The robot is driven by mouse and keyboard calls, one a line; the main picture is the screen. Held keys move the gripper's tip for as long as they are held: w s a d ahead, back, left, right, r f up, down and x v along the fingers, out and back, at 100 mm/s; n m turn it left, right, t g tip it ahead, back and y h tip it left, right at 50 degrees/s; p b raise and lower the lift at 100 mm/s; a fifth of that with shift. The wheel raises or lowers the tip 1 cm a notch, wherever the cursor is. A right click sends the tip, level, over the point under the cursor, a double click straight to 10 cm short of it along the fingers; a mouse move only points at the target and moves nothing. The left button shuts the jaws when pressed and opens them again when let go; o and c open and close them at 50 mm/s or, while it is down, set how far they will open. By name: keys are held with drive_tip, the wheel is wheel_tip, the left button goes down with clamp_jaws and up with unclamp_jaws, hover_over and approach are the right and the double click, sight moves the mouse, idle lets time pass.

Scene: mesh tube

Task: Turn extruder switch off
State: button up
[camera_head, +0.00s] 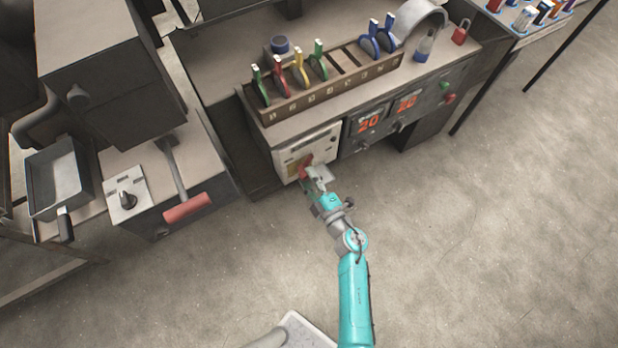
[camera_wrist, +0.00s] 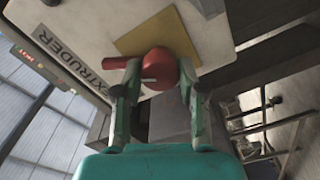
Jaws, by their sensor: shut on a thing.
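The extruder switch (camera_wrist: 157,66) is a red rotary knob with a handle on a yellow plate (camera_wrist: 155,36). In the wrist view the word EXTRUDER is printed on the pale panel (camera_wrist: 90,30) beside it. In the head view the red switch (camera_head: 305,167) sits on the white box front, partly hidden by my gripper (camera_head: 318,178). In the wrist view my gripper (camera_wrist: 160,84) has its two fingers on either side of the round red part, shut on it. The red handle (camera_wrist: 120,63) points to the left there.
Above the panel, a wooden rack (camera_head: 325,85) holds several coloured-handled tools. Two red displays reading 20 (camera_head: 371,121) are to the right of the switch box. A grey machine with a red-handled lever (camera_head: 187,208) stands at left. The floor (camera_head: 480,230) at right is clear.

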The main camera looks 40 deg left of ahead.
drive_tip(key=n, duration=0.5)
drive_tip(key=shift+n, duration=0.3)
idle(0.4)
drive_tip(key=o, duration=1.1)
drive_tip(key=shift+o, duration=0.2)
drive_tip(key=v, duration=1.2)
drive_tip(key=shift+s+f, duration=0.1)
